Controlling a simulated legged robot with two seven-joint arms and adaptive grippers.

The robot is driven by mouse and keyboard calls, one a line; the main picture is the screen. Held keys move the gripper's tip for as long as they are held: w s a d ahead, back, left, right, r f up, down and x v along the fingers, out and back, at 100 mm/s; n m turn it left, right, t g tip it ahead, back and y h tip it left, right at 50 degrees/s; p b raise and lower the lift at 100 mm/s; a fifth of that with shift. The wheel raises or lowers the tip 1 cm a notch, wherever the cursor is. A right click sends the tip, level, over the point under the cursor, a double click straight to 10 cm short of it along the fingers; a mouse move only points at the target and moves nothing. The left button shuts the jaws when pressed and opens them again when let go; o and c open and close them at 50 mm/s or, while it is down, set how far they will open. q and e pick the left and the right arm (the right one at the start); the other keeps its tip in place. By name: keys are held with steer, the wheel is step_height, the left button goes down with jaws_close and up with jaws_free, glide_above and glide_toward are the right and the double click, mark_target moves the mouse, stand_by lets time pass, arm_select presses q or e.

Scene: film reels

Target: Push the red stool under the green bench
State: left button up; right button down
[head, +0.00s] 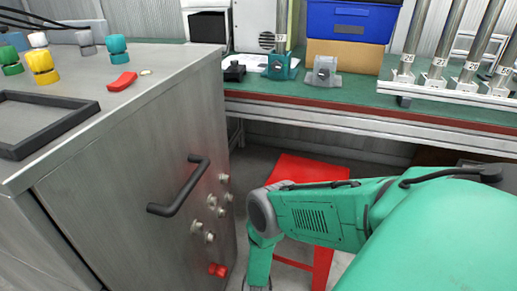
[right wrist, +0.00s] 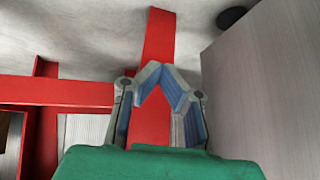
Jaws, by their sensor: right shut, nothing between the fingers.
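The red stool (head: 306,170) stands on the floor before the green bench (head: 340,110), its seat near the bench's front edge. My right arm covers much of the stool in the head view. In the right wrist view, a red stool leg (right wrist: 158,35) runs behind the fingers of my right gripper (right wrist: 160,72), with a red crossbar to the left. The fingers are shut in a peak with nothing between them. I cannot tell whether they touch the leg. My left gripper is in neither view.
A grey metal cabinet (head: 150,150) with a black handle (head: 182,190) and several knobs stands left of the stool. A grey panel (right wrist: 265,85) stands close on the right in the right wrist view. Dark floor space shows under the bench.

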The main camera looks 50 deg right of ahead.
steer(key=shift+s+a+r, duration=0.15)
steer(key=shift+s+a, duration=0.1)
steer(key=shift+a, duration=0.15)
steer(key=s+d+h, duration=0.2)
steer(key=s+d, duration=0.3)
steer(key=s, duration=0.6)
steer(key=s+d+h, duration=0.2)
steer(key=s+d, duration=0.3)
steer(key=s, duration=0.7)
steer(key=b+x, duration=0.3)
steer(key=x, duration=0.1)
steer(key=shift+f, duration=0.2)
steer(key=shift+r, duration=0.1)
